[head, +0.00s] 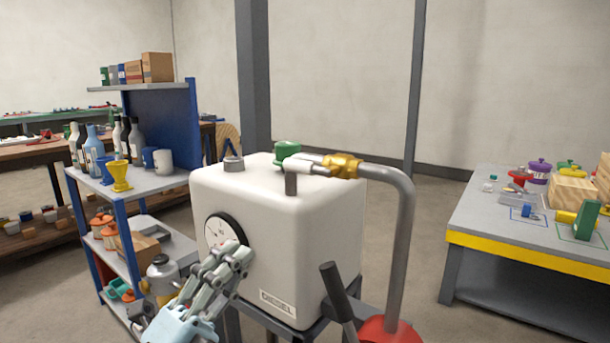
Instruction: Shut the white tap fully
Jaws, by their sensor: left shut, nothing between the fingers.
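The white tap handle (308,167) is a short white lever on top of the white tank, lying against the brass fitting (342,165). A green knob (286,150) sits at its left, above a grey stem. The white tank (320,230) bears a DIESEL label and a round gauge (222,232). My left gripper (238,252) is shut and empty in front of the tank's front face, beside the gauge and well below the tap. It covers the gauge's lower right edge. My right gripper is not in view.
A grey pipe (405,240) bends down from the brass fitting at the tank's right. A dark lever (337,300) and a red part (388,331) stand in front. A blue shelf (165,110) with bottles and cups is at left. A yellow-edged table (500,245) is at right.

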